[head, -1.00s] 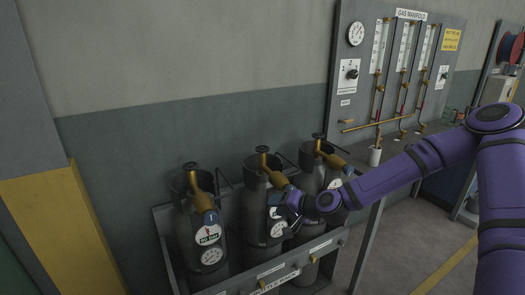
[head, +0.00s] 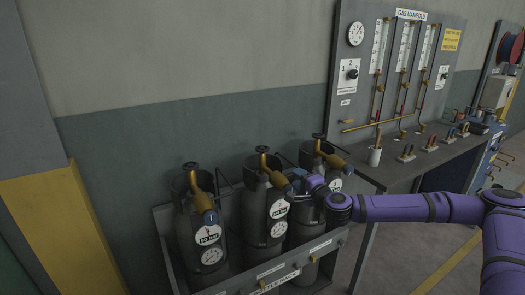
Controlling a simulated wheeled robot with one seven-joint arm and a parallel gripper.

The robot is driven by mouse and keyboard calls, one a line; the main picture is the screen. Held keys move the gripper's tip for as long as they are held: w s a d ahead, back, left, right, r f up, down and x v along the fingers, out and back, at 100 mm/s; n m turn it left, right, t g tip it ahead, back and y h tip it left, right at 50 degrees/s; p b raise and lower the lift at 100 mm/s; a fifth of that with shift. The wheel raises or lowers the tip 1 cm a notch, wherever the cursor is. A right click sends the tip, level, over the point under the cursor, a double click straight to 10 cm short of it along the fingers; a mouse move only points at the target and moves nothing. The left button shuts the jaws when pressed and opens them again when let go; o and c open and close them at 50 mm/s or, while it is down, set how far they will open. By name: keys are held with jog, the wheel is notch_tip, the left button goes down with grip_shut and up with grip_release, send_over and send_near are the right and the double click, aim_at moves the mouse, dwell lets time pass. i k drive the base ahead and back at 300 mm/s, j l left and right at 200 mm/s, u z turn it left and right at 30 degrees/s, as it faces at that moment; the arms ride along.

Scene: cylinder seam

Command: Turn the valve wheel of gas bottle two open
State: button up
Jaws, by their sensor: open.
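Three dark gas bottles stand in a row in a rack. The middle one, which I take as gas bottle two (head: 256,215), has a brass valve (head: 272,174) with a small dark valve wheel (head: 262,149) on top. Round white labels or gauges show on its front, too small to read surely. My gripper (head: 299,180) is open, to the right of bottle two's brass valve and below its wheel level. It appears apart from the wheel. The gripper and purple wrist cover part of the right bottle. The fingertips are small and partly hidden.
The left bottle (head: 186,235) and right bottle (head: 308,218) flank it, with their own wheels. The rack's (head: 160,232) front rail runs below. A bench (head: 385,175) with a gas manifold panel (head: 350,105) stands close on the right. Open floor lies front right.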

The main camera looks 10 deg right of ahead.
aim_at(264, 149)
jog(key=i+j, duration=0.15)
jog(key=i, duration=0.3)
jog(key=i+j, duration=0.1)
jog(key=i, duration=0.4)
jog(key=j+u, duration=0.05)
